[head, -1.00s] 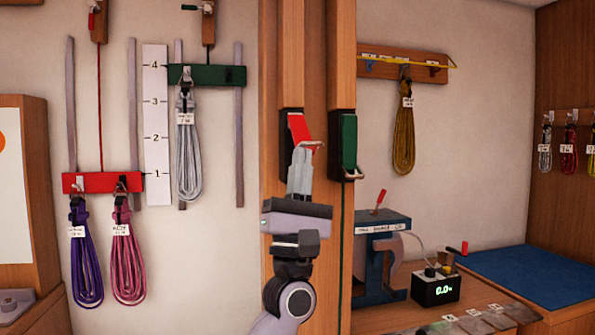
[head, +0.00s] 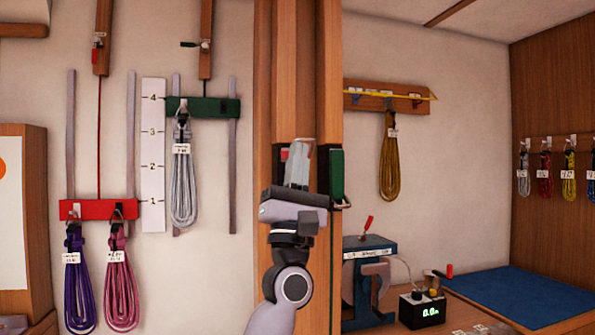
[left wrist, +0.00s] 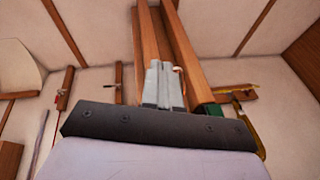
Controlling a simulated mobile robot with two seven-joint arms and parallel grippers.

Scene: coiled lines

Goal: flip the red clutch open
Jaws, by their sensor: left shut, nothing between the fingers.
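The red clutch (head: 282,159) is on the wooden post, mostly hidden behind the fingers of my left gripper (head: 298,148). Only slivers of red show beside the fingers, and a tan tip, apparently its handle, shows near the fingertips at about the top of its housing. How far its lever is swung is hard to tell. My left gripper is shut and empty, pointing up in front of the clutch; whether it touches the lever is unclear. Its fingers (left wrist: 163,82) also show together in the left wrist view. My right gripper is not in view.
The green clutch (head: 336,178) is close on the right, its handle hanging low. A red bar (head: 98,209) and a green bar (head: 204,107) with coiled lines hang on the left wall. A blue bench device (head: 369,247) stands at lower right.

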